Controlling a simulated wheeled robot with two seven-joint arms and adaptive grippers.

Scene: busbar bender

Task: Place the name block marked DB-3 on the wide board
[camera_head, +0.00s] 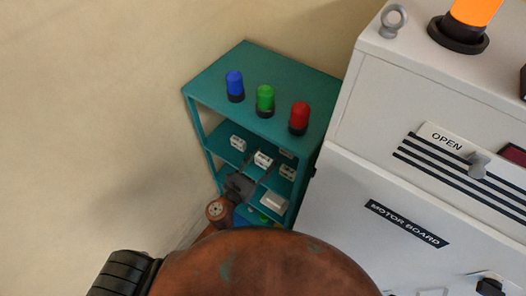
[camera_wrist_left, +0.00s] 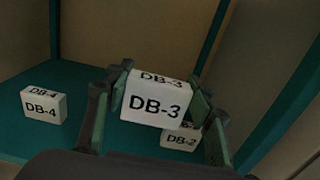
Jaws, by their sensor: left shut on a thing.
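The white name block marked DB-3 (camera_wrist_left: 157,104) is between the two fingers of my left gripper (camera_wrist_left: 160,96) in the left wrist view. The gripper is shut on it, and the block's label faces the camera. In the head view, my left gripper (camera_head: 252,174) reaches into the teal shelf unit, with the held block (camera_head: 263,159) at its tips. Whether the block touches the shelf is not clear. Nothing in view is plainly marked as the wide board. My right gripper is not in view.
Block DB-4 (camera_wrist_left: 43,105) stands left of the held block; DB-2 (camera_wrist_left: 181,138) is partly hidden behind it. The teal shelf unit (camera_head: 222,84) carries blue, green and red lamps on top. A white cabinet (camera_head: 345,190) labelled MOTOR BOARD (camera_head: 406,223) stands close on its right.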

